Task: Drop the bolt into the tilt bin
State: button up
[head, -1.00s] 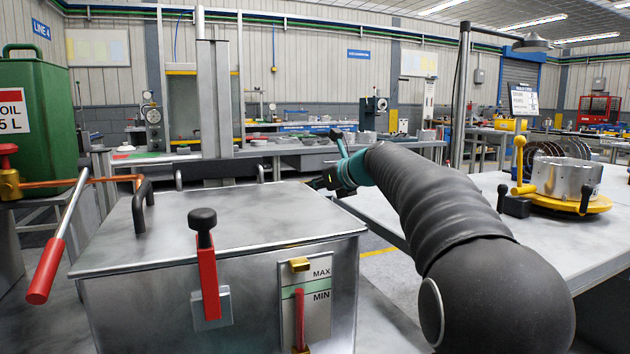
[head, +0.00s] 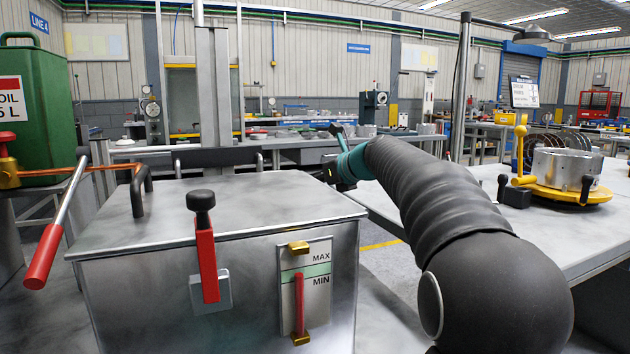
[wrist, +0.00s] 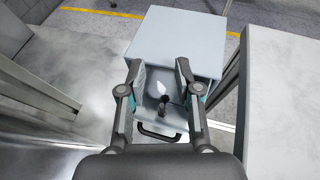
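I cannot tell whether this box is the tilt bin. A small bright white patch shows between the fingers; I cannot tell what it is. In the head view my gripper (head: 343,162) is small and partly hidden by my arm. I cannot make out the bolt in either view.
A lidded metal tank (head: 130,300) with a red lever (head: 207,262) and a MAX/MIN gauge (head: 306,290) fills the left front. A grey table (head: 590,230) on the right carries a yellow turntable (head: 590,193) with a metal part. A green oil can (head: 45,115) stands far left.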

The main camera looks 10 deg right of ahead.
jog(key=v, duration=1.2)
dwell(0.4)
